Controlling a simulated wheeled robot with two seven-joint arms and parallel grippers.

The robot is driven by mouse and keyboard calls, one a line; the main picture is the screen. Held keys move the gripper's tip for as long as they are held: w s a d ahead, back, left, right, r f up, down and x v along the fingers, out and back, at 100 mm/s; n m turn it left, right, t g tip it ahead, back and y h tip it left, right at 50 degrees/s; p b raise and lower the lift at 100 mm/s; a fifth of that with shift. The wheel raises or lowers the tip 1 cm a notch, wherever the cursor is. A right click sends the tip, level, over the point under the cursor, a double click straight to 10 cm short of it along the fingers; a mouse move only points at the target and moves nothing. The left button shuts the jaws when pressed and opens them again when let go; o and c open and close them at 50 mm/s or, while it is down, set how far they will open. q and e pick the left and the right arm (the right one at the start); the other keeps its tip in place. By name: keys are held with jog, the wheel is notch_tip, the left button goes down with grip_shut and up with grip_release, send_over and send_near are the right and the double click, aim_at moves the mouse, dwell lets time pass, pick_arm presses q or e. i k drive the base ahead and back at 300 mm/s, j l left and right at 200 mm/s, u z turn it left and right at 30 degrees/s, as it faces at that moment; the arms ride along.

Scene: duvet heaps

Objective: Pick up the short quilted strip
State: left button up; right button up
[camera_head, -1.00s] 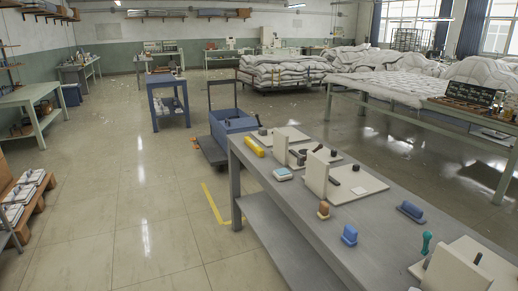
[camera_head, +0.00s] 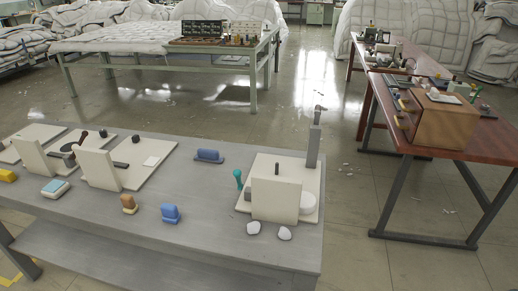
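I cannot single out a short quilted strip in this view. White quilted material lies flat on the pale green table (camera_head: 262,60), where a wide quilted sheet (camera_head: 110,38) covers the left part. Larger white quilted heaps stand behind, one at the far left (camera_head: 22,42) and one at the back right (camera_head: 375,18). Neither of my grippers is in view.
A grey bench (camera_head: 120,212) crosses the front, with white boards, blue blocks (camera_head: 170,213), a yellow block (camera_head: 7,175) and a teal-handled tool (camera_head: 239,179). A red-brown table (camera_head: 440,139) at right bears a wooden box (camera_head: 453,122). Shiny floor (camera_head: 300,100) lies open between.

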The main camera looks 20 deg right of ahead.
aim_at(209, 155)
jog(key=i+j+z, duration=0.2)
jog(key=z, duration=0.25)
jog(key=i+j+z, duration=0.2)
jog(key=z, duration=0.2)
jog(key=i+j+z, duration=0.1)
jog(key=j+z, duration=0.35)
jog(key=i+j+z, duration=0.1)
jog(key=j+z, duration=0.15)
jog(key=z, duration=0.15)
